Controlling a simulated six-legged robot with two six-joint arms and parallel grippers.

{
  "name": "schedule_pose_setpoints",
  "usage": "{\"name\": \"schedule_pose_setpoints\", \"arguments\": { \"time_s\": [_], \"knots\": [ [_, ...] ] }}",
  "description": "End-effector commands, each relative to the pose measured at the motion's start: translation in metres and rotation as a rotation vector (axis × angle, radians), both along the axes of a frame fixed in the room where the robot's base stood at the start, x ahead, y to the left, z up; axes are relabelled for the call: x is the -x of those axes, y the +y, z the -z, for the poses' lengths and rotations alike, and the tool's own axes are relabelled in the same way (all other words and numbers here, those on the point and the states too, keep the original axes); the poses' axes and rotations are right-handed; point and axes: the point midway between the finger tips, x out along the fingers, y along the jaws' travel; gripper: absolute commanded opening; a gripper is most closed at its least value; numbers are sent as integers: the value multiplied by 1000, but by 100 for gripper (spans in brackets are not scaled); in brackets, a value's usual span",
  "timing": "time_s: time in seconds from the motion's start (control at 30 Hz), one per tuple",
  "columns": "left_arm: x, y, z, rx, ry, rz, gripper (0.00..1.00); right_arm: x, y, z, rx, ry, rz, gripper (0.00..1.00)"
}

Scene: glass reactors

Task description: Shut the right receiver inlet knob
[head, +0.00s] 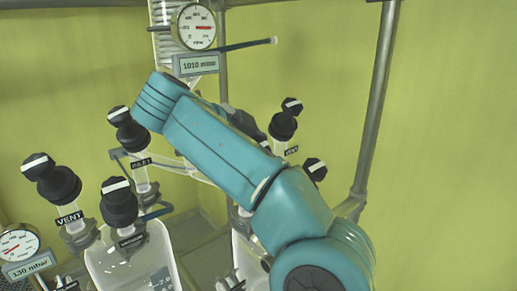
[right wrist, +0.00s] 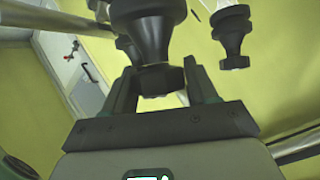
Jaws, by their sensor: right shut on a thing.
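In the right wrist view, the two fingers of my right gripper (right wrist: 161,84) stand on either side of the lower end of a black knob (right wrist: 155,80), shut on it. The label of this knob does not show, so I cannot read which one it is. In the head view my right arm comes in from the lower right and crosses in front of the right receiver (head: 247,262), hiding much of the valves there. A dark shape (head: 246,124) shows just behind the arm; I cannot tell whether it is gripper or knob. My left gripper is not in view.
A black VENT knob (head: 283,126) stands close right of the arm, and another black knob (head: 315,169) is below it. The left receiver (head: 130,262) carries several black knobs with white marks. A pressure gauge (head: 197,27) reads 1010 mbar. A metal post (head: 376,100) stands at right.

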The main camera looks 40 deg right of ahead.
Motion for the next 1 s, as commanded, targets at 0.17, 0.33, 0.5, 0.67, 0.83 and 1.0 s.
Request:
{"name": "schedule_pose_setpoints", "arguments": {
  "time_s": [0.17, 0.33, 0.5, 0.67, 0.83, 1.0],
  "knots": [
    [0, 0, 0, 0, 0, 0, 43, 0, -1, 0, -5, -2, 10, 27],
    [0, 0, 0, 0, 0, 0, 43, 0, -1, 0, -5, -1, 10, 27],
    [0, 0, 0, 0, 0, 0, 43, 0, -1, 0, -5, 0, 9, 77],
    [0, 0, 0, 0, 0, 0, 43, 0, 0, 1, -5, -1, 8, 78],
    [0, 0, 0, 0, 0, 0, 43, 0, 0, 0, -5, 0, 8, 78],
    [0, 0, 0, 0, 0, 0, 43, 3, -2, -3, -5, -1, 8, 78]
  ]
}}
